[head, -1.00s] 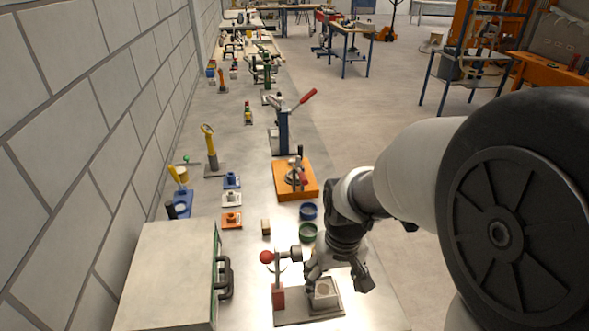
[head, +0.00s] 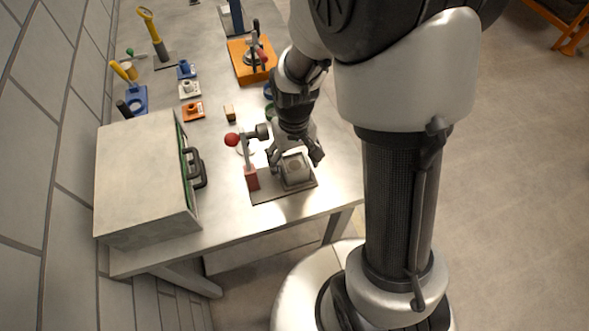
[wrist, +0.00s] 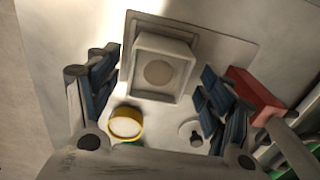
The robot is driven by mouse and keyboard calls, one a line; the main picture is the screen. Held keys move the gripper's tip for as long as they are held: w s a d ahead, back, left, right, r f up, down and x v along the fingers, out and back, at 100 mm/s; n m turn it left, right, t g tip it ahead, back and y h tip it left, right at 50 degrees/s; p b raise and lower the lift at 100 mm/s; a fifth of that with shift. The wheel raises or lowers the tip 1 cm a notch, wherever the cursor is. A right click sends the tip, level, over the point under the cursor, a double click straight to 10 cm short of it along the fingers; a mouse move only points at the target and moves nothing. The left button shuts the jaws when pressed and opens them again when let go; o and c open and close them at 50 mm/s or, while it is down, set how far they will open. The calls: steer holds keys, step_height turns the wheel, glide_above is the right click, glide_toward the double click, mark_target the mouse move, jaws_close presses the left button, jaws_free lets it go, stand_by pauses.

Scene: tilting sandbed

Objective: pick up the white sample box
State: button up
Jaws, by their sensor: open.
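The white sample box (head: 296,176) stands upright on a grey plate (head: 268,197) near the front edge of the bench. In the wrist view the box (wrist: 160,68) shows a square top with a round, duller disc in it. My gripper (head: 296,161) is right at the box, with its fingers spread apart. In the wrist view my gripper (wrist: 158,82) has one blue-padded finger left of the box and one right, with visible gaps to it. Nothing is held. The depth between fingertips and box is hard to tell.
A red block (head: 251,178) with a red-ball lever (head: 232,140) stands on the plate left of the box. A yellow-rimmed round piece (wrist: 125,123) lies near the gripper palm. A large grey case (head: 140,175) with a dark handle stands farther left.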

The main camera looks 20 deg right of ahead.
mark_target(295, 167)
step_height(295, 167, down, 3)
steer(key=shift+d+f+b, duration=0.1)
steer(key=shift+b, duration=0.3)
steer(key=c, duration=1.3)
